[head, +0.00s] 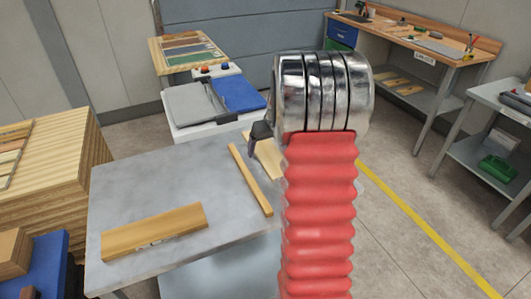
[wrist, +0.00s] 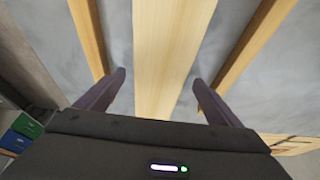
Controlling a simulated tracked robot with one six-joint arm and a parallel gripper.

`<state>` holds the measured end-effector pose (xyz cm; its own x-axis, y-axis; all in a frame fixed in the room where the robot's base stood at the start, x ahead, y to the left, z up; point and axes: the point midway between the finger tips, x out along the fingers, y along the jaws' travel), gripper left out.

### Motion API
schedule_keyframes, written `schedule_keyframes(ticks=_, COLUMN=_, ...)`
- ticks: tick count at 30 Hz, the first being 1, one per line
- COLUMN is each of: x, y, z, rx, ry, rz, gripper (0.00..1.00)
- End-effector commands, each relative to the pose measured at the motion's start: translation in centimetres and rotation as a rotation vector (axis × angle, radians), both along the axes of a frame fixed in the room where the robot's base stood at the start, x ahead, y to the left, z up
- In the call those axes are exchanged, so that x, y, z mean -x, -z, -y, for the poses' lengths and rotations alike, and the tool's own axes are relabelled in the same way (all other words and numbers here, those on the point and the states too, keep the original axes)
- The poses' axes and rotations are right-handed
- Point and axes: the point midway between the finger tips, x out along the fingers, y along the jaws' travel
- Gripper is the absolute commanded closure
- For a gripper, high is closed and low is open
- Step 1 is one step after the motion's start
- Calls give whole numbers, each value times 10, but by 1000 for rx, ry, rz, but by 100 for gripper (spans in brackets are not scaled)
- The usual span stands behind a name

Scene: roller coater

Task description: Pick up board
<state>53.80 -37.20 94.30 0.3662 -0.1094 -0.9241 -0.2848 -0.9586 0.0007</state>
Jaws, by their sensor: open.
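A pale wooden board (wrist: 172,45) runs lengthwise down the middle of the wrist view, and its near end is hidden behind my gripper's dark body. My gripper (wrist: 159,80) is open, one dark finger on each side of this board, with a gap to each edge. I cannot tell how far the fingertips are above the table. In the head view, my gripper (head: 262,131) is a small dark shape, mostly hidden by my arm. Part of a pale board (head: 266,156) shows just below it, on the grey table (head: 130,195).
A narrow wooden strip (head: 250,180) lies left of the pale board. A wider board (head: 155,231) lies near the table's front left. In the wrist view, a left strip (wrist: 87,30) and right strip (wrist: 247,50) flank the middle board. A machine (head: 215,97) stands behind the table.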

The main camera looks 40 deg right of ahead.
Motion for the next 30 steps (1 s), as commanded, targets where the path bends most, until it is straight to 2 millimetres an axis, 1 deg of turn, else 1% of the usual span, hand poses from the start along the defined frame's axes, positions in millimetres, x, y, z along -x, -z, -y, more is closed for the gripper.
schedule_keyframes(ticks=1, x=-1, y=4, z=0, rx=-1, ry=0, rz=-1, gripper=12)
schedule_keyframes(ticks=3, x=-2, y=6, z=1, rx=-1, ry=0, rz=0, gripper=12)
schedule_keyframes(ticks=19, x=-2, y=6, z=1, rx=-1, ry=2, rz=0, gripper=12)
schedule_keyframes(ticks=30, x=-2, y=6, z=1, rx=-1, ry=2, rz=0, gripper=38)
